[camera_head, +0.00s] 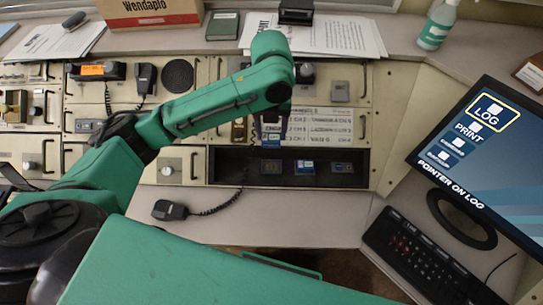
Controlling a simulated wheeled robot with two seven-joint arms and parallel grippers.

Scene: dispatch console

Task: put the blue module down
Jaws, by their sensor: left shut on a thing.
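My left arm reaches in from the left. Its gripper (271,122) points down in front of the labelled channel panel and is shut on a blue module (270,138), which it holds above the left part of a dark open bay (228,168). The gripper's dark fingers and the module's upper part are hard to make out. In the bay sit a dark module (272,168), a blue module with a pale label (305,167) and another dark module (342,168). My right gripper is not in view.
A black handset (169,210) with a coiled cord lies on the desk below the bay. A monitor (485,165) and a black keyboard (425,260) stand at the right. Papers (345,36) and a cardboard box (150,11) are on the back ledge.

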